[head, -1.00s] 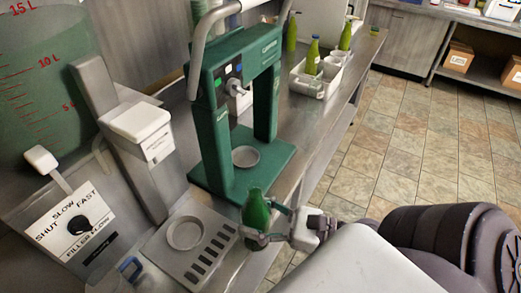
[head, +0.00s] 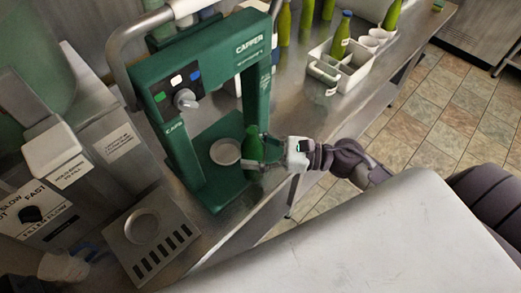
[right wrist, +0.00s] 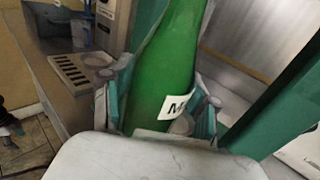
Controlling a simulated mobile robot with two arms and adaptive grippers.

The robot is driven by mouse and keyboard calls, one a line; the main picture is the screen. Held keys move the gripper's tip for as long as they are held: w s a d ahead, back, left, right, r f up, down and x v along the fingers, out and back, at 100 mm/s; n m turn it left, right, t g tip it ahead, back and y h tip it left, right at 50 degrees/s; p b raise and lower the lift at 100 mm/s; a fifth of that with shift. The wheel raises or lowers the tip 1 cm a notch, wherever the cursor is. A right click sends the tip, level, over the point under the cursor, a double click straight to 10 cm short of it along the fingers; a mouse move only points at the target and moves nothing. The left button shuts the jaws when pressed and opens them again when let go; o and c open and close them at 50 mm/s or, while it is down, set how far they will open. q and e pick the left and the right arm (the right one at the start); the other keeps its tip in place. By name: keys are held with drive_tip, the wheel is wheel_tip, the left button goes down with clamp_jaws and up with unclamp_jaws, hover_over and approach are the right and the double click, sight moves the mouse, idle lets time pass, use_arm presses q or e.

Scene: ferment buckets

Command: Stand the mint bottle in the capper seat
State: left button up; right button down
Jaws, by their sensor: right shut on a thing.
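The mint bottle (head: 252,144) is green and stands upright in my right gripper (head: 256,164), which is shut around its lower body. In the right wrist view, the bottle (right wrist: 172,60) fills the middle between the fingers, and a white label starting with "M" shows. The capper (head: 178,130) is a green frame on the bench. Its seat, a round grey ring (head: 226,151), sits on the base plate between the posts. The bottle is just right of the ring, near the right post. I cannot tell whether its bottom touches the base plate. My left gripper is not in view.
The capper's posts flank the seat closely.

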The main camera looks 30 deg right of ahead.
drive_tip(key=w+a+b, duration=0.2)
drive_tip(key=w+a, duration=0.1)
drive_tip(key=w, duration=0.8)
drive_tip(key=shift+a+f, duration=0.25)
drive_tip(key=shift+a, duration=0.1)
drive_tip(key=shift+w, duration=0.1)
drive_tip(key=shift+f, duration=0.15)
drive_tip(key=shift+f+b, duration=0.1)
drive_tip(key=shift+b, duration=0.4)
idle(0.5)
drive_tip(key=shift+f+b, duration=0.25)
drive_tip(key=shift+b, duration=0.2)
drive_tip(key=shift+f+b, duration=0.35)
drive_tip(key=shift+b, duration=0.3)
idle(0.6)
